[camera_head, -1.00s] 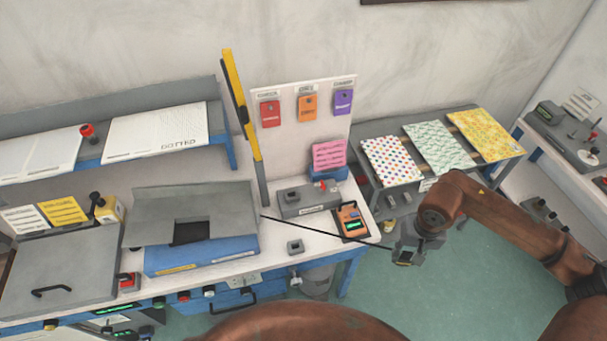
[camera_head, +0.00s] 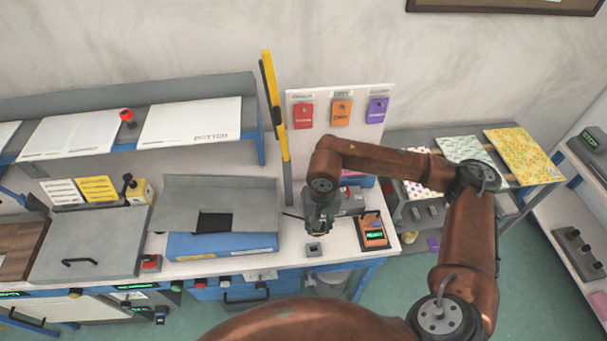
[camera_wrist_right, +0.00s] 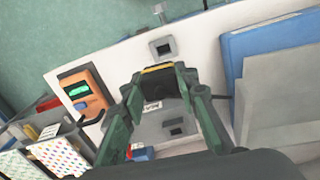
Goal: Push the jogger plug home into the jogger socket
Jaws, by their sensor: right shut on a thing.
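My right gripper (camera_head: 318,230) is over the bench, between the blue-and-grey machine and the orange handset. In the right wrist view its green fingers (camera_wrist_right: 161,74) are shut on a dark plug with a yellow edge (camera_wrist_right: 158,68). A thin dark cable (camera_head: 292,215) runs from the machine towards the gripper. A small grey block with a dark square opening (camera_head: 314,250) stands just in front, also seen in the wrist view (camera_wrist_right: 162,46). A larger grey box with a dark slot (camera_wrist_right: 176,131) lies behind the fingers, mostly hidden in the head view. I cannot tell which opening is the jogger socket.
The blue-and-grey machine (camera_head: 222,246) stands left of the gripper. The orange handset (camera_head: 373,231) is close on the right. A yellow-and-black upright bar (camera_head: 273,105) and a board with coloured cards (camera_head: 341,112) stand behind. The bench front edge is near the small block.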

